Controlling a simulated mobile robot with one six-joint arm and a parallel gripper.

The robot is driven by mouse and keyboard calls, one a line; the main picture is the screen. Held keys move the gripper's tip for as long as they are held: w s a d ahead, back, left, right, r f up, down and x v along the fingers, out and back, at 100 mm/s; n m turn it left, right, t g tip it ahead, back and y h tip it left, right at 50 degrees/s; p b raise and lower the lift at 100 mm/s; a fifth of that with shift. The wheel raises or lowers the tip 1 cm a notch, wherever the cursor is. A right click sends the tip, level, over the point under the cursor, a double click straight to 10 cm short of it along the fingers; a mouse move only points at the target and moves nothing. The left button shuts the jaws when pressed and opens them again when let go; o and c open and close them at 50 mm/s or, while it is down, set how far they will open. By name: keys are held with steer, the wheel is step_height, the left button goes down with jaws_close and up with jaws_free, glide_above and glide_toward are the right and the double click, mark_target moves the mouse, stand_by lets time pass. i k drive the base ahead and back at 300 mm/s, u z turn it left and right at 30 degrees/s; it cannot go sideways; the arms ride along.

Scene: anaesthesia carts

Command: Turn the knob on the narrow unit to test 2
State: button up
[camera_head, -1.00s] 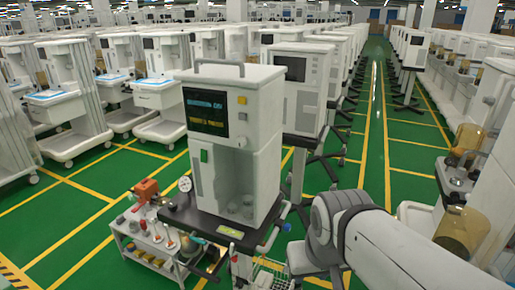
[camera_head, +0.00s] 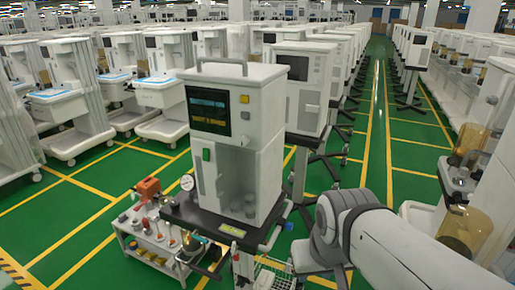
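A tall, narrow white unit (camera_head: 265,135) with a top handle stands upright at the centre on a dark base. I cannot make out a knob marked test 2, nor any knob setting, at this size. My arm enters from the lower right and bends in front of the unit's right side. My gripper cannot be made out in the view.
A low white cart (camera_head: 155,240) with red, grey and white items stands left of the unit's base. A wire basket (camera_head: 272,275) is at the bottom centre. Rows of similar machines fill the left and right. A green aisle (camera_head: 372,150) runs clear behind my arm.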

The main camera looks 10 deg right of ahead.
mark_target(243, 140)
steer(key=z, duration=1.6)
steer(key=k, duration=1.2)
steer(key=u, duration=1.25)
steer(key=i, duration=1)
steer(key=u, duration=0.1)
